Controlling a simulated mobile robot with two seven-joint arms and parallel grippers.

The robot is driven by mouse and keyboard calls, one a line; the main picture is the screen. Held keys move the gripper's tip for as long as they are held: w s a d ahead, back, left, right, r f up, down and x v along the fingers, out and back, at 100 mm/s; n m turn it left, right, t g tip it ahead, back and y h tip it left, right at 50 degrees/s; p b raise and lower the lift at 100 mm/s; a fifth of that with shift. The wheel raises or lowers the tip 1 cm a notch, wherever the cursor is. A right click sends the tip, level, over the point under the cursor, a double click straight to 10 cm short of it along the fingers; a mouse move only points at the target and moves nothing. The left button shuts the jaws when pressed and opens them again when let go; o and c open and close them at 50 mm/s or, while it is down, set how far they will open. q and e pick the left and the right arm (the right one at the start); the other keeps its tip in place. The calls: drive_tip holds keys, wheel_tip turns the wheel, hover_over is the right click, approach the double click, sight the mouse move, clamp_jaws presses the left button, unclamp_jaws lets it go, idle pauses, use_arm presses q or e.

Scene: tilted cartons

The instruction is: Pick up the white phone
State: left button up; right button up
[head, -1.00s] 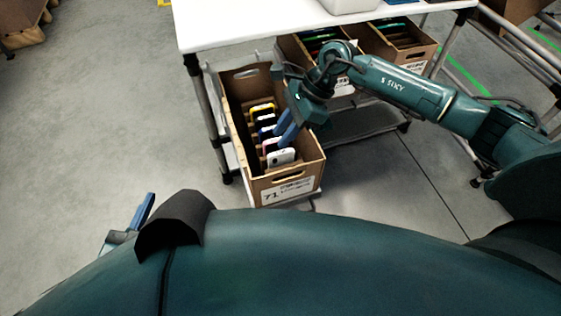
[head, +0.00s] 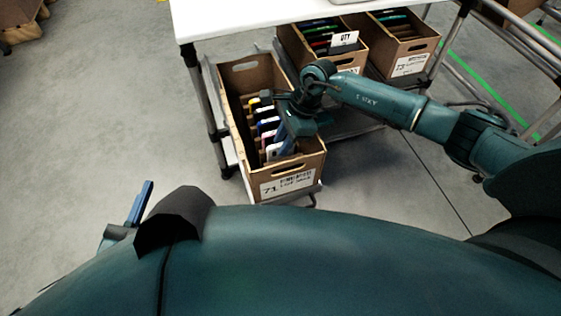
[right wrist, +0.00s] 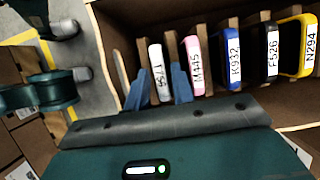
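The white phone (head: 273,151) stands on edge nearest the front of the row in the open carton (head: 291,184) labelled 71. In the right wrist view the white phone (right wrist: 155,60) shows a label that looks like Y754. My right gripper (right wrist: 159,84) is down in the carton, its blue fingers apart, one on each side of the white phone. I cannot tell whether they touch it. In the head view my right gripper (head: 285,143) partly hides the phones.
Pink (right wrist: 193,65), blue (right wrist: 231,60), black (right wrist: 268,55) and yellow (right wrist: 300,48) phones stand behind the white one, split by cardboard dividers. Two more cartons (head: 349,61) (head: 410,66) sit right under the white table (head: 240,18).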

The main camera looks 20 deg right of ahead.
drive_tip(key=shift+x, duration=1)
drive_tip(key=shift+r, duration=0.1)
drive_tip(key=shift+c, duration=0.3)
clamp_jaws()
drive_tip(key=shift+r, duration=0.1)
